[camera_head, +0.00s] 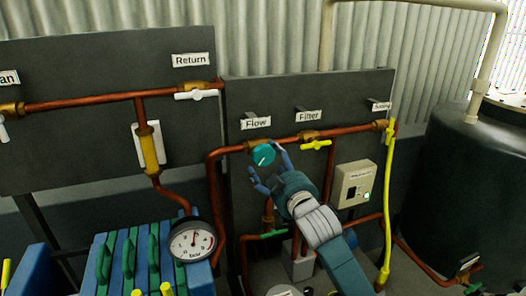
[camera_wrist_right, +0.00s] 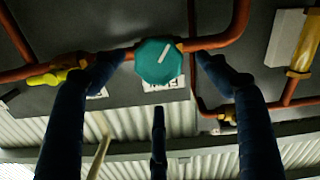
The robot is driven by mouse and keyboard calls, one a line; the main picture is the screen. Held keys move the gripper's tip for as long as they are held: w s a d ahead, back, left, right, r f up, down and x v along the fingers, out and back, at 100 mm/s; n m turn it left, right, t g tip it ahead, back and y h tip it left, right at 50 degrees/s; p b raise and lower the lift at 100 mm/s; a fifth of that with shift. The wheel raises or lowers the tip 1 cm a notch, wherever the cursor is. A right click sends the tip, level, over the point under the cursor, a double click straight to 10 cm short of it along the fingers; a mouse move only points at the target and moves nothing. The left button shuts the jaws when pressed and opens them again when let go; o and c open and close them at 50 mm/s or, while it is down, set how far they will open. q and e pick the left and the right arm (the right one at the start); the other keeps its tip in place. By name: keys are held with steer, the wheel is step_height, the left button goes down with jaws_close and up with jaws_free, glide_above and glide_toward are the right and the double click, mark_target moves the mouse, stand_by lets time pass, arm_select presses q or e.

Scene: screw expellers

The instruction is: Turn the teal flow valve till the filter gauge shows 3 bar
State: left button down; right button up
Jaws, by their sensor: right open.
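The teal flow valve (camera_head: 263,154) is a round knob with a white pointer line, on the copper pipe under the "Flow" label (camera_head: 256,123). My right gripper (camera_head: 265,161) is open, with its blue fingers around the knob's sides. In the right wrist view the knob (camera_wrist_right: 159,62) sits between the fingertips (camera_wrist_right: 155,66), with visible gaps on both sides. A round white gauge (camera_head: 191,241) marked "bar" has its needle pointing roughly up; its numbers are too small to read surely. I cannot tell whether it is the filter gauge. My left gripper is out of view.
A yellow-handled valve (camera_head: 316,145) is under the "Filter" label (camera_head: 309,116), close right of the flow valve. A beige switch box (camera_head: 356,185) is to the right. A yellow hose (camera_head: 388,225) hangs beyond it. A dark tank (camera_head: 470,180) fills the right side.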

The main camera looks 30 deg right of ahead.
mark_target(265, 155)
steer(key=p+x, duration=0.1)
steer(key=x, duration=0.3)
steer(key=shift+w+r, duration=0.1)
steer(key=shift+w, duration=0.2)
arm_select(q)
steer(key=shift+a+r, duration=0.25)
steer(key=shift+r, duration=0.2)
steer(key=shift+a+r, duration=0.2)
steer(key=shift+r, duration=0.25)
arm_select(e)
steer(key=shift+w+d, duration=0.15)
steer(key=shift+w, duration=0.55)
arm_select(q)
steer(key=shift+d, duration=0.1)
